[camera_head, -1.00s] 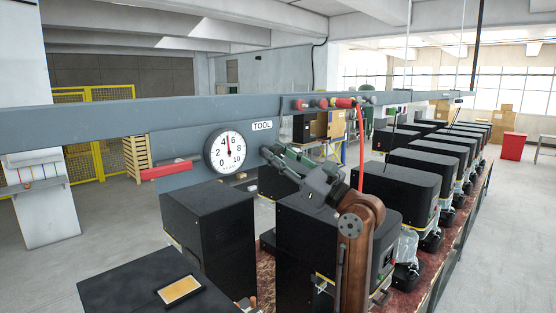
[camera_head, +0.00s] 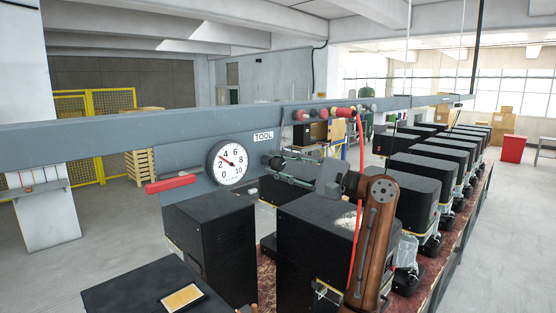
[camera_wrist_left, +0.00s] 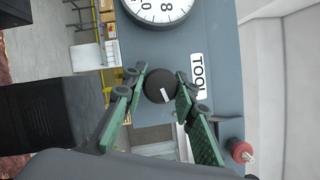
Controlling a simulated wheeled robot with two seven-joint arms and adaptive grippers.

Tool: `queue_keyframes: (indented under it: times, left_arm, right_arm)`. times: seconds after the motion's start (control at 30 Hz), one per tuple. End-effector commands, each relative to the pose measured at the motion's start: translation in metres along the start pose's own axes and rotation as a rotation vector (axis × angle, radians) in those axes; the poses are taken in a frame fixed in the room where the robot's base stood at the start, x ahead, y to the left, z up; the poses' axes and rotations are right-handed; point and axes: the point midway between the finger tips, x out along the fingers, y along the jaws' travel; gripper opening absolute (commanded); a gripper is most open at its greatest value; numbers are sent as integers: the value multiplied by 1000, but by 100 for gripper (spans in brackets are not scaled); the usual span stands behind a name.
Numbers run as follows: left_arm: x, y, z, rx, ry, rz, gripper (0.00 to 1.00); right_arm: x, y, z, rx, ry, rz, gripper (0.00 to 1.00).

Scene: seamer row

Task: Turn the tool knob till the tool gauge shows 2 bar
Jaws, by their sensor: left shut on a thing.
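The tool gauge (camera_head: 227,162) is a round white dial on the grey panel, beside the TOOL label (camera_head: 263,136). Its red needle points up and left, between 2 and 4, at roughly 3. The tool knob (camera_wrist_left: 158,86) is a round black knob with a white mark, seen in the left wrist view below the dial. My left gripper (camera_wrist_left: 160,88) is shut on the knob, with one green-padded finger on each side. In the head view my left gripper (camera_head: 274,163) reaches the panel right of the gauge. My right gripper is out of view.
A red handle (camera_head: 170,184) sticks out left of the gauge. Red and black fittings (camera_head: 335,113) and a red hose (camera_head: 360,150) are on the beam to the right. Black machine housings (camera_head: 210,235) stand close below my arm. A red-tipped part (camera_wrist_left: 239,150) sits near the knob.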

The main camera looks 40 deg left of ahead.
Motion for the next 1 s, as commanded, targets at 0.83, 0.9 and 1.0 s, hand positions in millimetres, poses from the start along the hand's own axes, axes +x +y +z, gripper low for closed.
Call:
queue_keyframes:
  times: [0.83, 0.9, 1.0]
  left_arm:
    - [0, 0, -1, -211, 2, 87, 2]
    - [0, 0, -1, -211, 2, 87, 2]
    - [0, 0, -1, -210, 2, 87, 27]
  right_arm:
    - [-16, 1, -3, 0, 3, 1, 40]
    - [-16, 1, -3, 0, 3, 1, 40]
    - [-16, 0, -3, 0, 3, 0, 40]
